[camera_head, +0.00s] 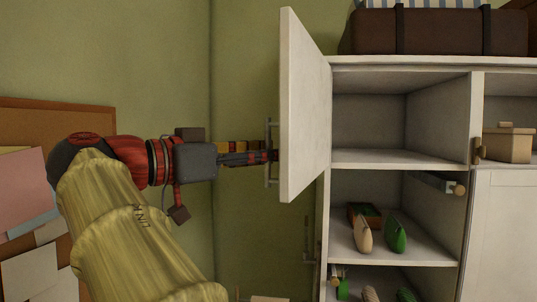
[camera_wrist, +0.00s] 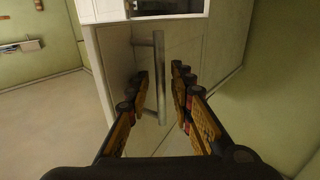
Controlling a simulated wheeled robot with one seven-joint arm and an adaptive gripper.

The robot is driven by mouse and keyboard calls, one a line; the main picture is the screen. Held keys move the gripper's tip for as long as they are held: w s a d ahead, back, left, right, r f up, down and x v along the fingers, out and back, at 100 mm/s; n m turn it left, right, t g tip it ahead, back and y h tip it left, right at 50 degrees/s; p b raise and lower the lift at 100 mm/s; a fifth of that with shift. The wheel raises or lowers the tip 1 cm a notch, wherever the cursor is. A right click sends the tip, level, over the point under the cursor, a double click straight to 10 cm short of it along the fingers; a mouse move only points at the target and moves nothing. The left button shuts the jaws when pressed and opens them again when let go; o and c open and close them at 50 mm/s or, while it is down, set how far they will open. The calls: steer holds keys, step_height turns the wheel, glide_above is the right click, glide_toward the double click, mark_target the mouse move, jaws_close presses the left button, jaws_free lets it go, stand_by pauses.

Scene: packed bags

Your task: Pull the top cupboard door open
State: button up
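The top cupboard door (camera_head: 303,105) is white and stands swung wide open at the left of the cupboard (camera_head: 398,157), showing an empty upper compartment. Its grey bar handle (camera_head: 268,150) is on the door's far-left face. My gripper (camera_head: 268,157) reaches in from the left at the handle, its tips partly hidden by the door edge. In the wrist view the handle (camera_wrist: 160,80) stands upright between the two fingers of my gripper (camera_wrist: 160,78). The fingers are apart, with a gap showing on each side of the bar.
A brown suitcase (camera_head: 432,32) lies on top of the cupboard. Lower shelves hold small green and tan items, including a green one (camera_head: 396,235). A tan box (camera_head: 508,145) sits in the right compartment. A cork board (camera_head: 50,108) hangs on the left wall.

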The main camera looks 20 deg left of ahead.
steer(key=v, duration=1.1)
steer(key=shift+s, duration=0.2)
steer(key=shift+a, duration=0.1)
